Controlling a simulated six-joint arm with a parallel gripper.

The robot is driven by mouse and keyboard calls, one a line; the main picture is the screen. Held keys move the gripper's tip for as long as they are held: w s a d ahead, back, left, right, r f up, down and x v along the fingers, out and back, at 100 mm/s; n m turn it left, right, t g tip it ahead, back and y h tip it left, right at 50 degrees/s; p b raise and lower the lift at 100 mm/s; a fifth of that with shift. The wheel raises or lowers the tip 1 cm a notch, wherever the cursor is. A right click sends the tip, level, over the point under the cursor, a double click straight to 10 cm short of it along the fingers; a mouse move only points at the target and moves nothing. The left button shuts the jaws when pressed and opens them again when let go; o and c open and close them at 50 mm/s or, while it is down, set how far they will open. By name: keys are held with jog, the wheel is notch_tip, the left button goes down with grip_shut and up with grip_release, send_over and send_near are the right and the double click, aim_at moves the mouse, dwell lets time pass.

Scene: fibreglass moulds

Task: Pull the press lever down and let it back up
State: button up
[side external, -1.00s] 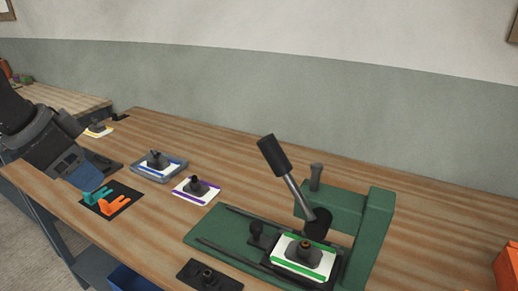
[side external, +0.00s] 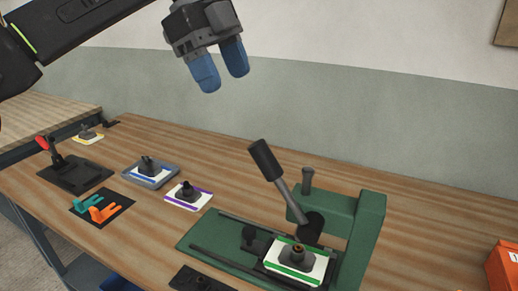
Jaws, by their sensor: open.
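The green press (side external: 372,222) stands at the right of the bench. Its lever (side external: 282,182) has a dark cylindrical grip and a grey shaft; it is raised and leans up to the left. A white plate with green edges and a dark knob (side external: 296,262) sits in the press bed. My gripper (side external: 221,80) has two blue fingers. It is open and empty, in the air above and to the left of the lever grip, clearly apart from it.
Left of the press lie a purple-edged plate (side external: 172,199), a blue tray (side external: 173,181) with a knobbed plate, a dark mat (side external: 82,213) with teal and orange pieces, and a black fixture with a red handle (side external: 43,143). An orange box (side external: 502,266) is at the right edge.

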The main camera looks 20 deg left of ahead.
aim_at(259, 150)
jog(key=x, duration=1.4)
jog(key=shift+r, duration=0.1)
jog(key=shift+c, duration=0.2)
grip_shut()
